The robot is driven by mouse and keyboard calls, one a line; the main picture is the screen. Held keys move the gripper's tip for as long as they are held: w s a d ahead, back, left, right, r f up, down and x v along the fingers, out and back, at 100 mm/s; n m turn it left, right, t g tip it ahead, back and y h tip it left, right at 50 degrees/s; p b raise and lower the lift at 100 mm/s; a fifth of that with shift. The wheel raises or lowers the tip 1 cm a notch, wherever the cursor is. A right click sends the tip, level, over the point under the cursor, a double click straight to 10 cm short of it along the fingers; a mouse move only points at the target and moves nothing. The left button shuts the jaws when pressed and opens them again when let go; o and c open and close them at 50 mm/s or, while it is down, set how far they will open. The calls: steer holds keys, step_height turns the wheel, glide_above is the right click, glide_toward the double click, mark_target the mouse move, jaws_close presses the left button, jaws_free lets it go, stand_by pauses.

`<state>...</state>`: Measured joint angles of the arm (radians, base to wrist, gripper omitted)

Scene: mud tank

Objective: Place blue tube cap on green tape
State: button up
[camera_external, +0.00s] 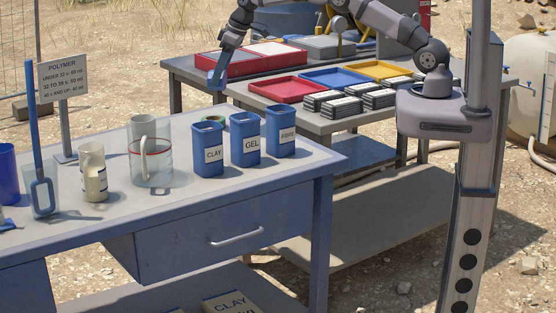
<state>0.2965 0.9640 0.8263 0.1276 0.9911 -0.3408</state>
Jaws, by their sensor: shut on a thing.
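The green tape (214,118) is a small roll on the grey table, behind the blue containers, and is partly hidden by them. My gripper (217,82) points down above the table's back edge, higher than the tape and roughly over it in the picture. It is shut on a small blue piece at its fingertips, which looks like the blue tube cap (216,77). The cap's outline is too small to make out clearly.
Blue containers labelled CLAY (208,158) and GEL (246,147), and a third blue container (280,141), stand in front of the tape. A glass jug (150,160) is to their left. Behind is a table with a red tray (284,89) and other trays.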

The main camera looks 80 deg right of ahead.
steer(key=p, duration=0.3)
glide_above(223, 123)
steer(key=shift+d+f, duration=0.15)
steer(key=shift+f, duration=2.35)
steer(key=shift+d+f, duration=0.1)
steer(key=shift+f, duration=2.4)
steer(key=shift+f, duration=0.15)
steer(key=o, duration=1)
steer(key=shift+r, duration=0.25)
steer(key=b+v, duration=0.3)
steer(key=v, duration=0.8)
steer(key=shift+s+r, duration=0.15)
steer(key=shift+r, duration=0.25)
